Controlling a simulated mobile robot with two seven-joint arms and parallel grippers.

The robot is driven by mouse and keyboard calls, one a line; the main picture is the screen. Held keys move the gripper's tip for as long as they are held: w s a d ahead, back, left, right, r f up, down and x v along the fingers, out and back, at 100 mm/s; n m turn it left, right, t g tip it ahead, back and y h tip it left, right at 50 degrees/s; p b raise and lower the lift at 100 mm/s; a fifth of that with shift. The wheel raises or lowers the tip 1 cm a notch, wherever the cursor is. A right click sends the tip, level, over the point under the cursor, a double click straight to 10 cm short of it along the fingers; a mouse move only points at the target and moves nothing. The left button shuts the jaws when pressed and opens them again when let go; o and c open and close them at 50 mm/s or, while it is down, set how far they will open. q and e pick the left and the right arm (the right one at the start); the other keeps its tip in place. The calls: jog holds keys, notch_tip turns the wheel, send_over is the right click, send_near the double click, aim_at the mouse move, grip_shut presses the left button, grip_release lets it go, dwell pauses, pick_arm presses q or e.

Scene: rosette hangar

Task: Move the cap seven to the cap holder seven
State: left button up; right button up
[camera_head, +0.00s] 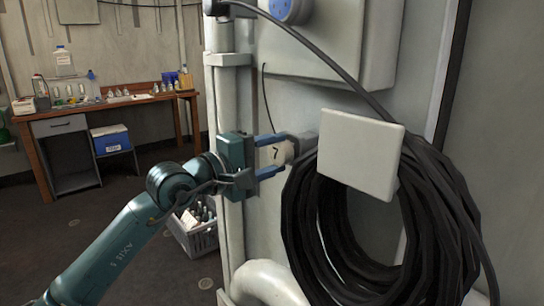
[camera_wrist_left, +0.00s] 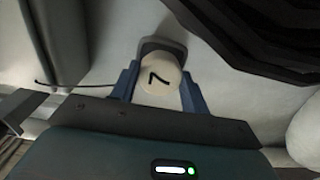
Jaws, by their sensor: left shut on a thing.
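The cap seven (camera_head: 277,153) is pale, with a dark "7" on its face. My left gripper (camera_head: 283,154) is shut on it, with one blue finger above and one below in the head view. In the left wrist view the cap (camera_wrist_left: 160,78) sits between the blue fingers (camera_wrist_left: 160,72), with its number facing the camera. A dark grey fitting (camera_wrist_left: 163,46), perhaps the cap holder seven, shows right behind the cap on the pale wall. I cannot tell whether cap and fitting touch. My right gripper is not in view.
A thick black cable coil (camera_head: 310,215) hangs just right of the gripper, with a pale square plate (camera_head: 358,150) in front. A pale box (camera_head: 335,60) is above. A pale pipe (camera_head: 270,283) lies below. A crate (camera_head: 200,237) and wooden desk (camera_head: 105,104) stand at left.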

pick_arm(q)
jog(key=shift+w+d, duration=0.35)
jog(key=shift+d, duration=0.1)
jog(key=o, duration=1.4)
jog(key=shift+c, duration=0.2)
